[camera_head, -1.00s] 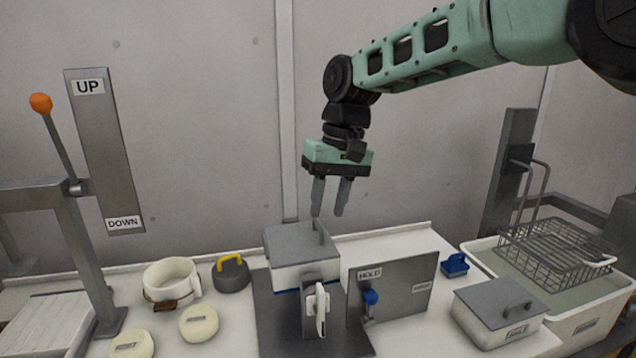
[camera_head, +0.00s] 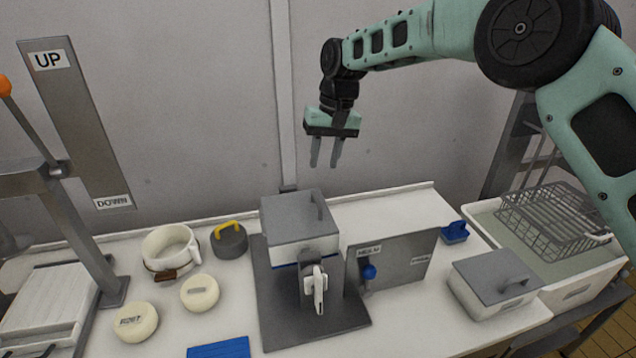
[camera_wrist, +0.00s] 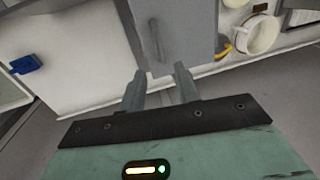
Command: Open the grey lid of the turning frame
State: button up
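The turning frame stands mid-table as a white box with a blue band on a dark grey base plate (camera_head: 265,312). Its flat grey lid (camera_head: 288,214) is shut and has an upright grey handle (camera_head: 318,204) near its right side. A white crank (camera_head: 319,285) is on the bracket in front. My gripper (camera_head: 325,163) is above and behind the lid in the head view, pointing down, open and empty. In the wrist view the lid (camera_wrist: 185,28) and its handle (camera_wrist: 157,40) lie just beyond my open fingertips (camera_wrist: 161,76), apart from them.
A grey-lidded box (camera_head: 495,280) and a wire basket (camera_head: 550,222) are farther right. Left are a dark weight with yellow handle (camera_head: 229,240), a white pot (camera_head: 170,250), cheese-like rounds (camera_head: 199,292) and a lever post.

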aim_at(316, 195)
jog(key=f+p, duration=0.1)
jog(key=f, duration=0.1)
jog(key=a+f, duration=0.1)
jog(key=f, duration=0.2)
jog(key=f+p, duration=0.1)
jog(key=f, duration=0.2)
jog(key=shift+s+a+f+p, duration=0.25)
jog(key=shift+p, duration=0.1)
grip_shut()
